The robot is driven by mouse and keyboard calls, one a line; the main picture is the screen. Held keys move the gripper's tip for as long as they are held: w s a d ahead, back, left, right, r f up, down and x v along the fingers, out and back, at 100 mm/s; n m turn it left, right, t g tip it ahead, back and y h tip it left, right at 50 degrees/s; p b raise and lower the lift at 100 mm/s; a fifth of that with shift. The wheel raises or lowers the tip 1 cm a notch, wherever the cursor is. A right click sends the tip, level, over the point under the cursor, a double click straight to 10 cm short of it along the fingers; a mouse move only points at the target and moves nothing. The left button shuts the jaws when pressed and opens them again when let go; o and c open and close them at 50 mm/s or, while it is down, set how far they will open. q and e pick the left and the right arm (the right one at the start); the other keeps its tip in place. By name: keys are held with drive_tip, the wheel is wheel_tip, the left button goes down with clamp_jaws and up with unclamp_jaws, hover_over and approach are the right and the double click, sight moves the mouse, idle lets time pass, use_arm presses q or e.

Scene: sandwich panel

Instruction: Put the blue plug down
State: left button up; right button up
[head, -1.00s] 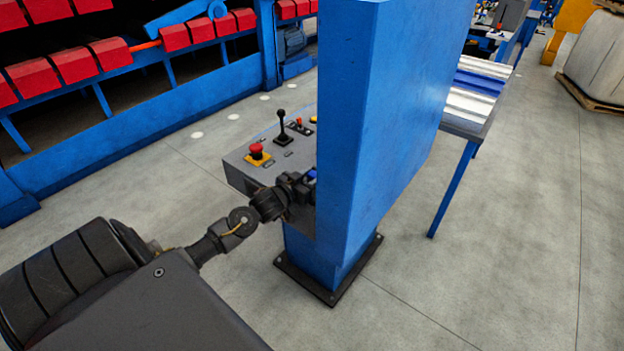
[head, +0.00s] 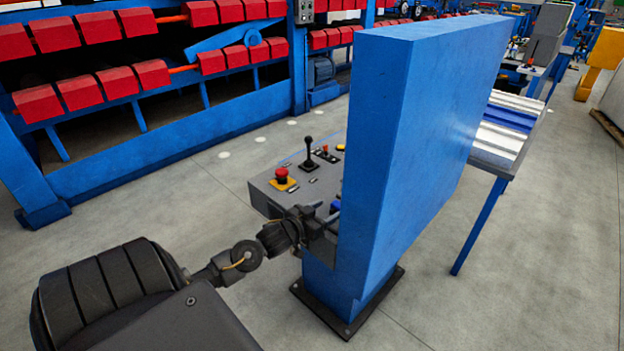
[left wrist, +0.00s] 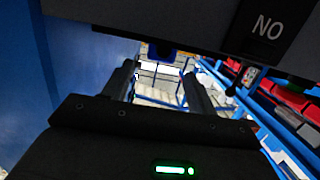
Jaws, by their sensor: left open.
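A small blue plug (head: 336,204) shows at the near edge of the grey control console, partly hidden by the blue upright panel. In the left wrist view a dark blue piece (left wrist: 160,51), likely the plug, sits at the underside of a dark box, beyond my fingers. My left gripper (head: 325,224) is close below and in front of the plug, partly behind the panel edge. In the left wrist view its two fingers (left wrist: 158,86) stand apart with a clear gap and nothing between them. My right gripper is in neither view.
The large blue panel (head: 420,130) stands close to the right of my left gripper. The console (head: 262,196) carries a red mushroom button (head: 281,175) and a black lever (head: 308,148). A "NO" label (left wrist: 268,25) is close above the wrist camera. Open floor lies left.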

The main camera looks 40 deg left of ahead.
use_arm(q)
drive_tip(key=s+r, duration=0.1)
drive_tip(key=s, duration=0.6)
drive_tip(key=g, duration=0.2)
approach(333, 262)
drive_tip(key=x, duration=0.5)
drive_tip(key=shift+a, duration=0.1)
drive_tip(key=s+d+f+g, duration=0.15)
drive_tip(key=s+f, duration=0.25)
drive_tip(key=f, duration=0.4)
drive_tip(key=s+d+f+m+g, duration=0.1)
drive_tip(key=s+f+g, duration=0.15)
drive_tip(key=f, duration=0.55)
drive_tip(key=s+d+f+g, duration=0.15)
drive_tip(key=s+f, duration=0.25)
drive_tip(key=f, duration=0.4)
drive_tip(key=s+d+f+g, duration=0.1)
drive_tip(key=s+f+g, duration=0.1)
drive_tip(key=s+f, duration=0.3)
drive_tip(key=s+d+f+m+g, duration=0.1)
drive_tip(key=s+f, duration=0.5)
drive_tip(key=s, duration=0.8)
drive_tip(key=s+d+f+g, duration=0.3)
drive_tip(key=s+f, duration=0.3)
drive_tip(key=s, duration=0.3)
drive_tip(key=shift+s+m+g, duration=0.4)
drive_tip(key=shift+g, duration=0.35)
